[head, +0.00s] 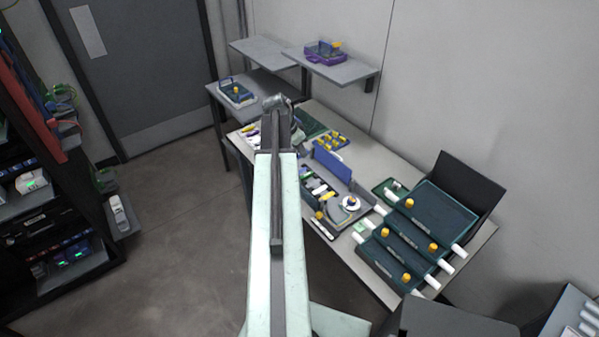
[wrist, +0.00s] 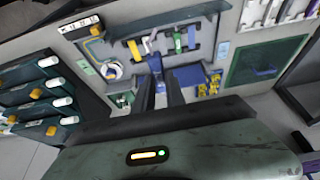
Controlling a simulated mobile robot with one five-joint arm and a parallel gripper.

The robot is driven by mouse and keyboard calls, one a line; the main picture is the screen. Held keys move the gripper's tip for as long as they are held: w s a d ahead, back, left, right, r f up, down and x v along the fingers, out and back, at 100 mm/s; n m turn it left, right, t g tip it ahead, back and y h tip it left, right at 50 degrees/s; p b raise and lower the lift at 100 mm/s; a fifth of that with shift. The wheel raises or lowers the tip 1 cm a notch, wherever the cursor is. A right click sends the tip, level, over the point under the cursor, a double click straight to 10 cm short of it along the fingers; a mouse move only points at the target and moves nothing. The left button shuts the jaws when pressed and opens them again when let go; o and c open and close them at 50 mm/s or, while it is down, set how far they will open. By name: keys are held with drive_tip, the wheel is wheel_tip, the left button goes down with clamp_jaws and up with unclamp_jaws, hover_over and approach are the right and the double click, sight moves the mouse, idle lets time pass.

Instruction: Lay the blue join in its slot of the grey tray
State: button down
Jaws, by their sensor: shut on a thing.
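The grey tray (wrist: 212,38) lies ahead of my gripper in the wrist view, with dark slots and coloured pieces in it, among them an orange one (wrist: 134,49) and a green one (wrist: 178,43). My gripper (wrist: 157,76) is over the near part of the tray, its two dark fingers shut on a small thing. In the head view my arm covers the gripper, and the tray (head: 341,222) shows right of the arm.
A blue upright panel (head: 331,163) stands beside the tray. A white spool (head: 351,203) lies at its near end. Stacked dark green drawers (head: 437,212) with yellow knobs stand at the table's right. A green mat (wrist: 262,62) lies at the right in the wrist view.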

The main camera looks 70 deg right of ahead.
drive_tip(key=b, duration=1)
hover_over(302, 170)
drive_tip(key=a, duration=0.1)
wheel_tip(302, 170, down, 11)
drive_tip(key=f+b, duration=0.6)
drive_tip(key=b, duration=0.1)
drive_tip(key=f+b, duration=0.3)
drive_tip(key=f, duration=0.1)
drive_tip(key=shift+w+a, duration=0.1)
drive_tip(key=shift+w, duration=0.15)
drive_tip(key=shift+r, duration=0.25)
drive_tip(key=shift+f, duration=0.2)
drive_tip(key=c, duration=1.4)
unclamp_jaws()
